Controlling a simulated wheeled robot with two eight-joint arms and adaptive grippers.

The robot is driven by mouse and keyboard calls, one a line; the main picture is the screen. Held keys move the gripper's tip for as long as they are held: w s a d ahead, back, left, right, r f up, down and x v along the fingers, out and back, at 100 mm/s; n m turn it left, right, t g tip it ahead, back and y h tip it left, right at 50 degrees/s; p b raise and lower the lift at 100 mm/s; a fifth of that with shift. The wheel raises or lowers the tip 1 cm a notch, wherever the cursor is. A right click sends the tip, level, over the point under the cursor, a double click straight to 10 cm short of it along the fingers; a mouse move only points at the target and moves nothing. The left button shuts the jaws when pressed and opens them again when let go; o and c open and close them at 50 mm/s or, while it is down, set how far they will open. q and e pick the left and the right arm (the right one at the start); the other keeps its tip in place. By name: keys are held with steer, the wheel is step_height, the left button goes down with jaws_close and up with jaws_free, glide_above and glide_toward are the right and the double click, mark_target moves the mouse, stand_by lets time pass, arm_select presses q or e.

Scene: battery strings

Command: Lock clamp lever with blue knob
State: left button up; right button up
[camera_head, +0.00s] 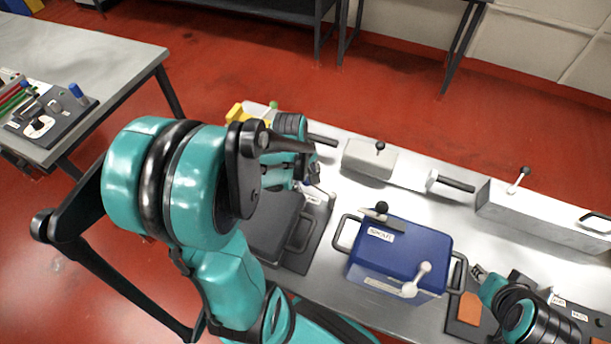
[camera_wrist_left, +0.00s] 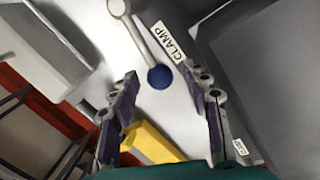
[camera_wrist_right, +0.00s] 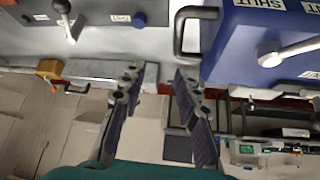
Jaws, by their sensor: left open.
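The clamp lever shows in the left wrist view as a pale rod (camera_wrist_left: 140,36) ending in a blue knob (camera_wrist_left: 159,77). A white CLAMP label (camera_wrist_left: 171,43) lies beside it. My left gripper (camera_wrist_left: 168,92) is open, with the blue knob showing between and just past its fingertips; I cannot tell if they touch. In the head view my left gripper (camera_head: 300,178) is over the bench near the dark grey case, and the arm hides much there. My right gripper (camera_wrist_right: 159,76) is open and empty, near the handle of the blue SHUNT box (camera_wrist_right: 250,40).
The bench (camera_head: 405,207) also holds the dark grey case (camera_head: 272,228), the blue box (camera_head: 400,250) with side handles and levers, and grey blocks (camera_head: 369,160) along its far edge. A yellow part (camera_wrist_left: 150,142) shows near my left gripper. Another table (camera_head: 120,60) stands at left.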

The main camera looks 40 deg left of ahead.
arm_select(q)
step_height(320, 180, up, 12)
steer(key=s, duration=0.2)
steer(key=shift+s+a+f, duration=0.15)
steer(key=shift+a, duration=0.1)
